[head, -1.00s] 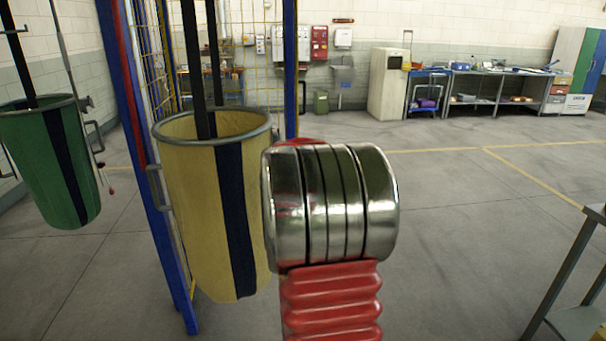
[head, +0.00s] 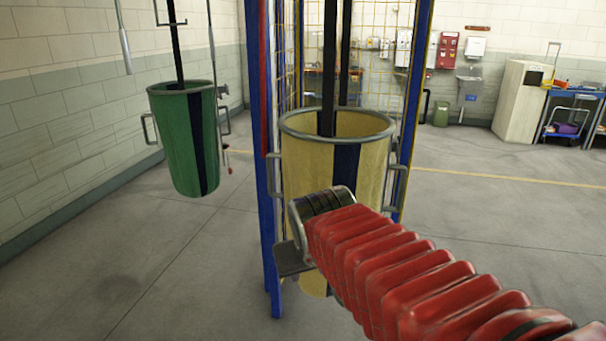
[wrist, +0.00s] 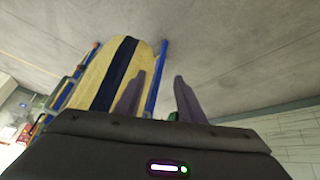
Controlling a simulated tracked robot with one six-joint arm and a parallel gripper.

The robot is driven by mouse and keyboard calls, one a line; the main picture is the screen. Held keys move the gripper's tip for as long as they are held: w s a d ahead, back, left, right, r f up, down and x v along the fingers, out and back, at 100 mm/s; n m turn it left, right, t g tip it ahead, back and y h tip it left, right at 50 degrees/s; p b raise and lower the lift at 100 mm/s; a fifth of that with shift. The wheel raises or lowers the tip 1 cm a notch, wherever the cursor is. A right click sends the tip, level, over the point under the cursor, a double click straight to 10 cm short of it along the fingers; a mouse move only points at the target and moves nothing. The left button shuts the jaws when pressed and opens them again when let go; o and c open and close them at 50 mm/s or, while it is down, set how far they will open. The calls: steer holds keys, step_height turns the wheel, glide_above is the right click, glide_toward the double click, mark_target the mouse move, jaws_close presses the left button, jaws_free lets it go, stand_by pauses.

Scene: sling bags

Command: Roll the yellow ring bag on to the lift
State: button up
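The yellow ring bag (head: 300,160) has a grey metal rim, side handles and a dark vertical stripe. It hangs upright from dark straps beside a blue-framed cage with yellow mesh (head: 290,60); I cannot tell for sure which part is the lift. My red arm crosses in front of the bag and hides its lower right. My gripper (head: 293,260) is in front of the bag's lower left, mostly hidden behind the arm's metal collar. In the wrist view my gripper (wrist: 160,75) has its two purple fingers apart with nothing between them.
A green ring bag (head: 180,140) hangs to the left, near the wall. A white cabinet (head: 523,100) and a sink (head: 468,85) stand at the back right. The grey floor is clear at left and between the cage and the back wall.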

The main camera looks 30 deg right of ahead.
steer(key=s+a+f+n+y, duration=0.2)
steer(key=s+a, duration=0.8)
steer(key=a, duration=0.1)
steer(key=shift+a+f+y, duration=0.15)
steer(key=shift+f+y, duration=0.05)
steer(key=shift+y, duration=0.1)
steer(key=shift+c, duration=0.6)
